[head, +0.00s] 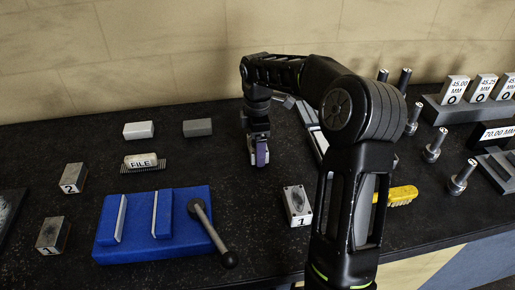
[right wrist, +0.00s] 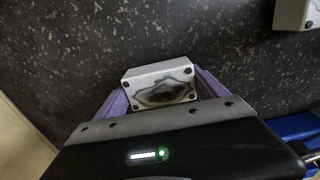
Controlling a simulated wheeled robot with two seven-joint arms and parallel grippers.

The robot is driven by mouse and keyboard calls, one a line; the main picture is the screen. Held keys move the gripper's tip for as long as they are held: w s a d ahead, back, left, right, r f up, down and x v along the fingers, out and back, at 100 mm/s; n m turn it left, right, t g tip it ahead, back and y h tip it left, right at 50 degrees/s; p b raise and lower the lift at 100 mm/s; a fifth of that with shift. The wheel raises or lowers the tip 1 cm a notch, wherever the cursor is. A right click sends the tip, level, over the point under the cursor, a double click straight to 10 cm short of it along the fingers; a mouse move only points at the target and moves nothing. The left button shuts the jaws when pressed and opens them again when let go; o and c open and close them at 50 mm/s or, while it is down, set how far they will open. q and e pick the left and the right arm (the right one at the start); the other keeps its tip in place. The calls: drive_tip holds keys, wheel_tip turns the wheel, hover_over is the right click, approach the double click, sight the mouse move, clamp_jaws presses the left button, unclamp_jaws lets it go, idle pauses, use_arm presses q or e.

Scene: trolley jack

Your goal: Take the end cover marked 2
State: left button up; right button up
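My right gripper (head: 259,158) points down at the middle of the bench, behind and left of the grey end cover marked 1 (head: 297,204). In the right wrist view its purple fingers (right wrist: 160,92) sit against both sides of a grey end cover (right wrist: 160,84) with corner screws and a dark patch on its face. I see no gap there. No number shows on this cover, and I cannot tell whether it is clear of the bench. A block marked 2 (head: 72,178) stands at the left of the bench. My left gripper is not in view.
A blue fixture (head: 178,246) with a ball-ended lever (head: 212,232) lies front left. A yellow-handled brush (head: 400,195), pins (head: 434,146) and gauge blocks (head: 456,90) are right.

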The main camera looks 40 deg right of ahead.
drive_tip(key=c, duration=1.5)
wheel_tip(320, 180, up, 7)
drive_tip(key=shift+w+r+b, duration=0.1)
drive_tip(key=shift+r+b, duration=0.1)
drive_tip(key=shift+b, duration=0.1)
drive_tip(key=shift+r+p, duration=0.75)
drive_tip(key=shift+r, duration=0.15)
drive_tip(key=shift+r+p, duration=0.5)
drive_tip(key=shift+f, duration=0.1)
